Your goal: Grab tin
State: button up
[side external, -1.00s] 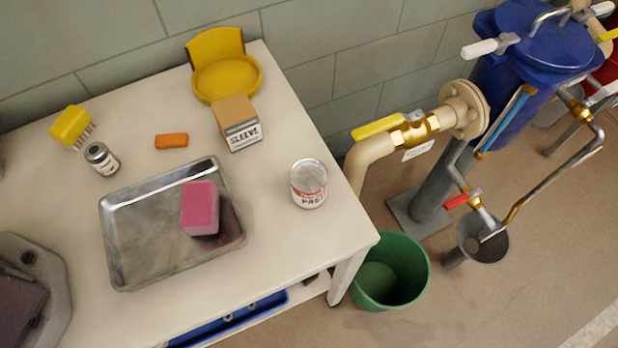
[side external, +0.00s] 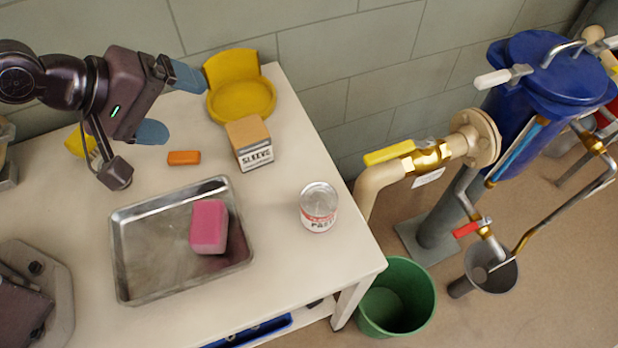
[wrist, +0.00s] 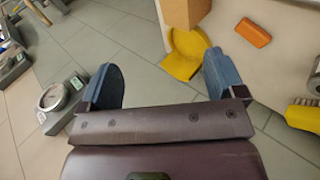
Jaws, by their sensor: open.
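The tin (side external: 319,207) is a silver-topped can with a red and white label. It stands upright near the right edge of the table (side external: 300,262) in the side view. My gripper (side external: 168,105) is at the upper left of that view, above the far left part of the table. It is well apart from the tin. Its two blue fingers are spread with nothing between them, as the wrist view (wrist: 163,84) also shows. I do not make out the tin in the wrist view.
A metal tray (side external: 150,255) holds a pink block (side external: 209,227). A carton (side external: 250,143), a yellow holder (side external: 240,90), an orange block (side external: 184,157) and a yellow brush (side external: 78,141) stand behind it. A valve pipe (side external: 405,165) and green bucket (side external: 396,298) lie beyond the table's right side.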

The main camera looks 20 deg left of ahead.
jog(key=s+d+f+n+h, duration=0.3)
jog(key=d+f+n, duration=0.3)
jog(key=d+n, duration=0.15)
jog(key=n+t, duration=0.3)
jog(key=n, duration=0.8)
send_near(319, 203)
jog(key=shift+n+t, duration=0.25)
jog(key=shift+t, duration=0.05)
jog(key=x, duration=0.3)
jog(key=f+x, duration=0.1)
jog(key=x, duration=0.7)
jog(key=shift+s+a+f, duration=0.15)
jog(key=shift+a+f, duration=0.15)
jog(key=shift+a, duration=0.05)
jog(key=c, duration=1.1)
